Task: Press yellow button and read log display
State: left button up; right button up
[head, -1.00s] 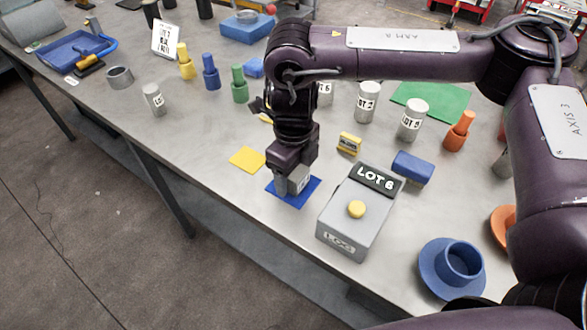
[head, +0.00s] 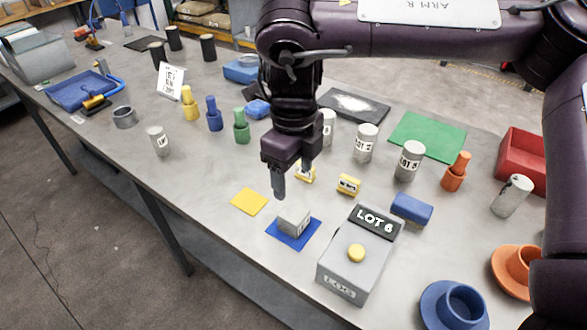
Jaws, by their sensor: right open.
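The log box (head: 345,268) is a grey box with a sloped top near the table's front edge. Its yellow button (head: 356,253) sits on the top face, with nothing touching it. The dark display (head: 373,220) above the button reads "LOT 6". My right gripper (head: 290,182) points down, open and empty, above and behind a grey block (head: 294,221). The block rests on a blue square mat (head: 282,236) left of the log box. My left gripper is not in view.
A yellow square mat (head: 249,202) lies left of the blue one. Yellow blocks (head: 348,184) and a blue block (head: 411,208) lie behind the log box. Labelled grey cylinders (head: 365,143) stand farther back. A blue cup on a saucer (head: 428,305) is at the front right.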

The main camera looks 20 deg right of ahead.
aim_at(356, 252)
jog(key=k+j, duration=0.2)
jog(key=k, duration=0.3)
jog(key=k+j, duration=0.2)
jog(key=k, duration=0.25)
